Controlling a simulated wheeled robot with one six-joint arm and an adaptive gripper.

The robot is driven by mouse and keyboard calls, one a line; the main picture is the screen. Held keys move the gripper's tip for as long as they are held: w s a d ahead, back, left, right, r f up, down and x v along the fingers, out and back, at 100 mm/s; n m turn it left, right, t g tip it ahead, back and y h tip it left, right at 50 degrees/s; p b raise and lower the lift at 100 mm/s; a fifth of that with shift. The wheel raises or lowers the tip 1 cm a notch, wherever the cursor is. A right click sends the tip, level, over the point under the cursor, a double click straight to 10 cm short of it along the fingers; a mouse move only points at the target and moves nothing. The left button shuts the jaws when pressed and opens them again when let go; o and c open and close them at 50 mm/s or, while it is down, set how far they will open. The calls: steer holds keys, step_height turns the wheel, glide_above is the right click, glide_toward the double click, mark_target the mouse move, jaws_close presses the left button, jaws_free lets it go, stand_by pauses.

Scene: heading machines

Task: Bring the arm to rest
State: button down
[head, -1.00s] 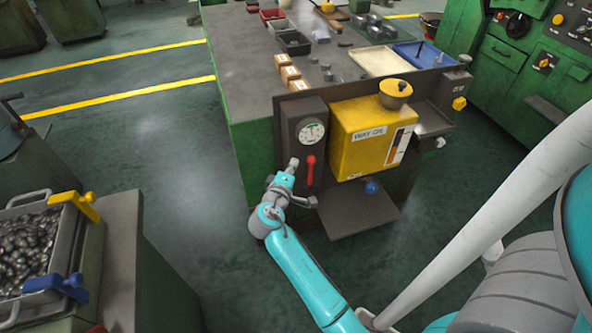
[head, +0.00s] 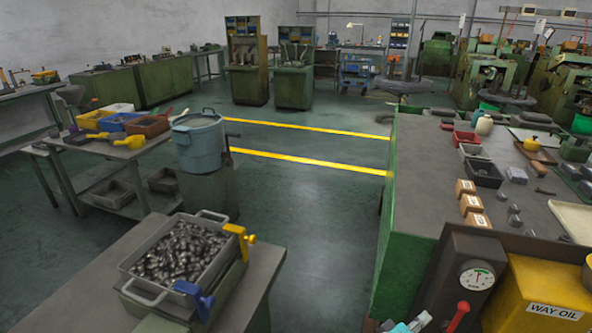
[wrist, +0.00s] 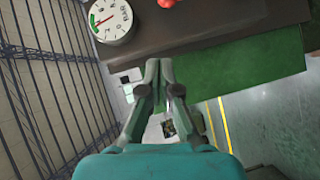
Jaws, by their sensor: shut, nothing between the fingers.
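My gripper (wrist: 165,82) shows in the wrist view with its two grey fingers together and nothing between them. A small part of my arm's end (head: 410,325) shows at the bottom edge of the head view, below the gauge panel. The pressure gauge (head: 477,275) and the red lever (head: 459,316) are on the dark panel at the lower right. The gauge also shows at the top left of the wrist view (wrist: 110,20). The rest of my arm is out of the head view.
The yellow way oil box (head: 535,300) stands beside the gauge. A green bench (head: 415,200) holds small boxes and trays. A metal bin of dark parts (head: 180,250) stands on a bench at the lower left. The floor (head: 310,220) between them is clear.

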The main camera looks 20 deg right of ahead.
steer(key=s+a+f+n+t+y, duration=0.3)
steer(key=s+a+f+t+y, duration=0.3)
steer(key=s+a+f+y, duration=0.75)
steer(key=s+a+r+m+t+y, duration=0.1)
steer(key=s+a+r+m, duration=0.1)
steer(key=s+a+r, duration=0.2)
steer(key=s+a+r+m+t+y, duration=0.1)
steer(key=s+a+r, duration=0.3)
steer(key=s+r, duration=0.7)
steer(key=s+m+t, duration=0.1)
steer(key=s, duration=0.2)
steer(key=shift+a+r+m, duration=0.2)
steer(key=shift+a+m, duration=0.15)
steer(key=shift+m, duration=0.05)
steer(key=shift+s+d, duration=0.1)
steer(key=shift+d, duration=0.05)
